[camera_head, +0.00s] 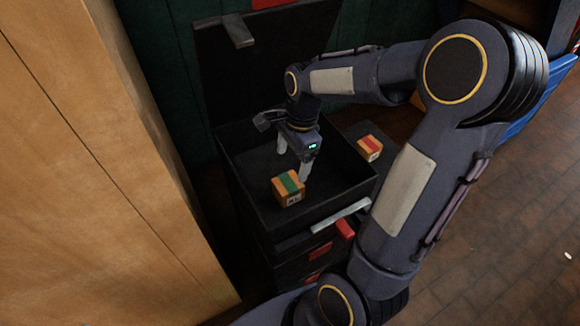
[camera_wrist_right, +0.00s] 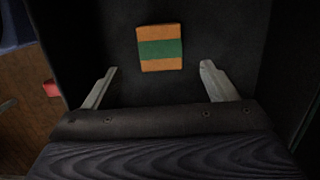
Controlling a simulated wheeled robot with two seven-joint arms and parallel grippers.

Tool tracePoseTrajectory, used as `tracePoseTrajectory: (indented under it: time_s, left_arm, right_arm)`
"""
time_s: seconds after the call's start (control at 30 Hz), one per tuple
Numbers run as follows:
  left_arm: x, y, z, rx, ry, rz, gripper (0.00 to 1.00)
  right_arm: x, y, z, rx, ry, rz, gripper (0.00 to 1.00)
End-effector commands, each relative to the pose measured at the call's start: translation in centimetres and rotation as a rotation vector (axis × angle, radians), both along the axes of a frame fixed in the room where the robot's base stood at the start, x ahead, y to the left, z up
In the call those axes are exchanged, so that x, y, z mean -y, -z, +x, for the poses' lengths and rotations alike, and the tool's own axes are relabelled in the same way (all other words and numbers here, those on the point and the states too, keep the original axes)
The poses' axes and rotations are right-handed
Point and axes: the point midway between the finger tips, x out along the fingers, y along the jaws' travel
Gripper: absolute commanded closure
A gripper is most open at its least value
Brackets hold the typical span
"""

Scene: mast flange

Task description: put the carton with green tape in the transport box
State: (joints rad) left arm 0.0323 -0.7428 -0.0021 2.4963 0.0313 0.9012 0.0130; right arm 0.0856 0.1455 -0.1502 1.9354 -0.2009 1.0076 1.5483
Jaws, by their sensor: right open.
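The carton with green tape (camera_head: 289,188) is an orange-tan block with a green band across its top. It sits inside the open black box (camera_head: 352,196), near the front wall. In the right wrist view the carton (camera_wrist_right: 160,48) lies on the dark floor of the box, just beyond the fingertips. My right gripper (camera_head: 293,163) reaches down into the box behind the carton. Its two pale fingers (camera_wrist_right: 160,68) are spread apart, with nothing held between them. My left gripper is not in view.
The box's dark lid (camera_head: 270,65) stands open at the back. A carton with red tape (camera_head: 369,148) sits on a dark surface right of the box. A grey handle (camera_head: 335,217) and a red latch (camera_head: 345,229) are at the front. A wooden panel (camera_head: 90,170) stands close at left.

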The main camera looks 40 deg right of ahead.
Motion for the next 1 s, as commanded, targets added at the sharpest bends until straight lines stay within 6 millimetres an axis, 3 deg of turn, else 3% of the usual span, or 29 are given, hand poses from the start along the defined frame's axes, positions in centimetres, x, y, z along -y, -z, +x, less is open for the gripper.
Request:
tracePoseTrajectory:
  time_s: [0.13,0.23,0.5,0.7,0.83,1.0]
  left_arm:
    - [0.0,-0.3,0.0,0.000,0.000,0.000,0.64]
    - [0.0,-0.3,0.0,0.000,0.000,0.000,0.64]
    - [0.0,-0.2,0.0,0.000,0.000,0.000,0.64]
    - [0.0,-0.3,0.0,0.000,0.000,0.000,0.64]
    - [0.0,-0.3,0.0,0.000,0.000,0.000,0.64]
    - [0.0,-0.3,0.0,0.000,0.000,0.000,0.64]
  right_arm:
    - [0.0,-1.3,-0.3,0.014,-0.025,0.003,0.20]
    - [-0.8,-2.7,-1.5,0.079,-0.141,0.018,0.20]
    - [-5.7,-6.9,-9.0,0.471,-0.853,-0.031,0.20]
    - [-8.5,-7.1,-13.1,0.682,-1.278,-0.175,0.20]
    - [-9.3,-6.9,-14.1,0.737,-1.405,-0.233,0.20]
    - [-9.4,-6.8,-14.3,0.747,-1.436,-0.246,0.20]
